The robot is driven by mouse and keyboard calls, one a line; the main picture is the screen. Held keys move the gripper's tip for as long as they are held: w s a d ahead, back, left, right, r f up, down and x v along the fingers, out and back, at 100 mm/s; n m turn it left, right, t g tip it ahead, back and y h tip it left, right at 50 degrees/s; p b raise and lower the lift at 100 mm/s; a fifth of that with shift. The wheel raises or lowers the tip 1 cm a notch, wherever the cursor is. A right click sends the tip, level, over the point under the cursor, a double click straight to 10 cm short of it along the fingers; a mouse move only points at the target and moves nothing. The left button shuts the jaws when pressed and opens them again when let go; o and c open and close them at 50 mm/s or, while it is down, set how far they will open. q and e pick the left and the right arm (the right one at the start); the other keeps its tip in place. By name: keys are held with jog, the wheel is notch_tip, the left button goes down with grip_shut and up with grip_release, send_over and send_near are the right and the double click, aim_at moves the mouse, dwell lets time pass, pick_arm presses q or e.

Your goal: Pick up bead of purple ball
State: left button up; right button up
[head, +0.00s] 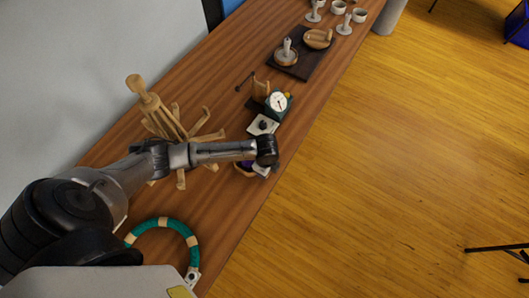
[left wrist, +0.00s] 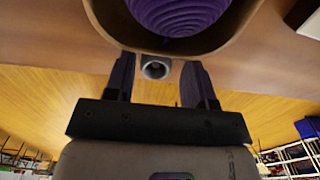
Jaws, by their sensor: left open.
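The purple ball (left wrist: 178,12) is ridged like wound yarn and sits in a tan holder (left wrist: 235,30) at the top of the left wrist view. A sliver of the ball (head: 246,164) shows beside my left arm in the head view. A small grey bead (left wrist: 155,68) with a dark round hole lies just below the holder. My left gripper (left wrist: 158,62) is open, its two fingers on either side of the bead with gaps; whether they touch it is not visible. In the head view my arm hides the bead and fingertips. My right gripper is not in view.
A wooden swift (head: 165,115) stands behind my left arm. A green ring (head: 160,223) lies nearer. A dial scale (head: 278,102) and a dark board (head: 300,62) with wooden pieces stand farther along the table (head: 215,215). Its right edge drops to open floor.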

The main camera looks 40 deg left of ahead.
pick_arm(q)
jog(key=shift+c, duration=0.5)
jog(key=c, duration=0.7)
jog(key=shift+r, duration=0.1)
